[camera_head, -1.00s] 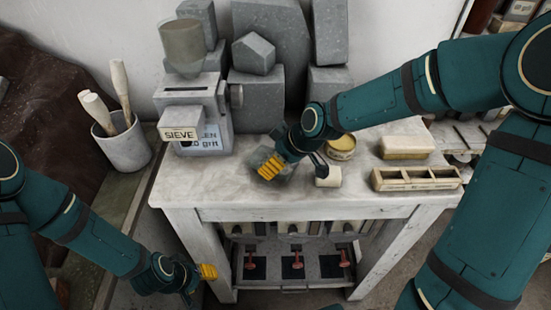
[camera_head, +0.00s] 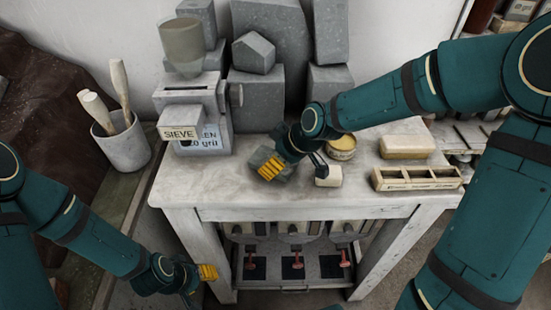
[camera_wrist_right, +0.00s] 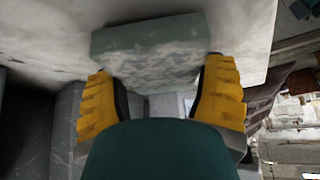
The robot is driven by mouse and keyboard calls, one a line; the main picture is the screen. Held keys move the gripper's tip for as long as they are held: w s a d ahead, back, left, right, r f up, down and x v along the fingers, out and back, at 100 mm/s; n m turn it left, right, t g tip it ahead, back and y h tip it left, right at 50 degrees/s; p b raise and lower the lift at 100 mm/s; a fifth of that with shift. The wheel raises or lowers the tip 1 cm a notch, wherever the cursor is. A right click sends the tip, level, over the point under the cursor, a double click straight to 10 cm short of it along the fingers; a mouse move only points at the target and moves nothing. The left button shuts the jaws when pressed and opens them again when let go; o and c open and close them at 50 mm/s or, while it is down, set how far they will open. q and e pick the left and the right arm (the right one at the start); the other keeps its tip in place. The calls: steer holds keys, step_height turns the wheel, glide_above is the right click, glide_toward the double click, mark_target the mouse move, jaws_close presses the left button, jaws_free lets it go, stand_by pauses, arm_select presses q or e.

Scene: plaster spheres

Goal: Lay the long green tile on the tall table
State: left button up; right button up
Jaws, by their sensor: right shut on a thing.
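The green tile, a grey-green slab (camera_head: 260,155) with a rough, pale face, is at the yellow fingers of my right gripper (camera_head: 268,168), over the tall white table (camera_head: 225,190). In the right wrist view the tile (camera_wrist_right: 150,48) spans between the yellow fingertips of my right gripper (camera_wrist_right: 163,85), which is shut on it. I cannot tell whether the tile touches the table top. My left gripper (camera_head: 208,273) hangs low, left of the table's front leg; its finger gap is not clear.
A sieve machine (camera_head: 192,110) and grey stone blocks (camera_head: 255,95) stand along the back. The table's front left is clear.

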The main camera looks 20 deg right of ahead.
steer(key=shift+f+b, duration=0.45)
steer(key=shift+f, duration=0.1)
steer(key=o, duration=1.3)
steer(key=shift+c, duration=0.2)
steer(key=shift+r, duration=0.15)
steer(key=shift+r+p, duration=1.5)
steer(key=shift+r, duration=0.4)
